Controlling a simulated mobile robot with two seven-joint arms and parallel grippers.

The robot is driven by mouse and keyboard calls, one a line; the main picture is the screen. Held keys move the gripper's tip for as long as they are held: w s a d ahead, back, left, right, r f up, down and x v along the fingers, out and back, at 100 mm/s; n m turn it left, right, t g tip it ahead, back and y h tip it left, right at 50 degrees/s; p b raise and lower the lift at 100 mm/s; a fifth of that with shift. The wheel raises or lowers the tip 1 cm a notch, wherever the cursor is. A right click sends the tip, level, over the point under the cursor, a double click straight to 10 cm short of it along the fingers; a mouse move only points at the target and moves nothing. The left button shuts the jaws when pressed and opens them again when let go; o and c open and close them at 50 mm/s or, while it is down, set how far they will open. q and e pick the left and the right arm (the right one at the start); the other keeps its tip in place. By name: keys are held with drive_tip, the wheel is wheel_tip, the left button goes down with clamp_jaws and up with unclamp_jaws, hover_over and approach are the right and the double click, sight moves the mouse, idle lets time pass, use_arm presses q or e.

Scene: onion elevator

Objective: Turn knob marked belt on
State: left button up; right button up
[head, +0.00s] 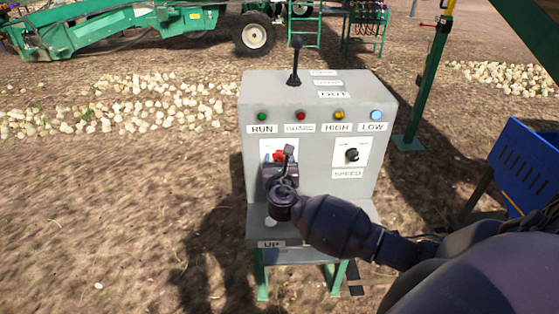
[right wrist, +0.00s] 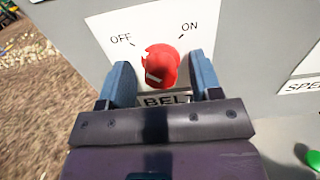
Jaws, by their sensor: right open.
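The red belt knob (right wrist: 160,66) sits on a white plate (right wrist: 110,25) with OFF at upper left, ON at upper right and a partly covered BELT label (right wrist: 163,99) below. A white mark shows on the knob's lower left; its exact setting is hard to tell. My right gripper (right wrist: 161,72) is open, with one blue finger on each side of the knob; I cannot tell whether they touch it. In the head view the red knob (head: 279,156) is partly hidden by my right gripper (head: 280,160). My left gripper is not in view.
The grey control box (head: 310,100) has several lamps, a black lever (head: 295,62) on top and a black speed knob (head: 352,155) to the right. A green button (right wrist: 313,159) shows at lower right in the wrist view. A blue bin (head: 525,165) stands right.

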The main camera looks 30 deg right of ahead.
drive_tip(key=c, duration=0.9)
drive_tip(key=shift+c, duration=0.2)
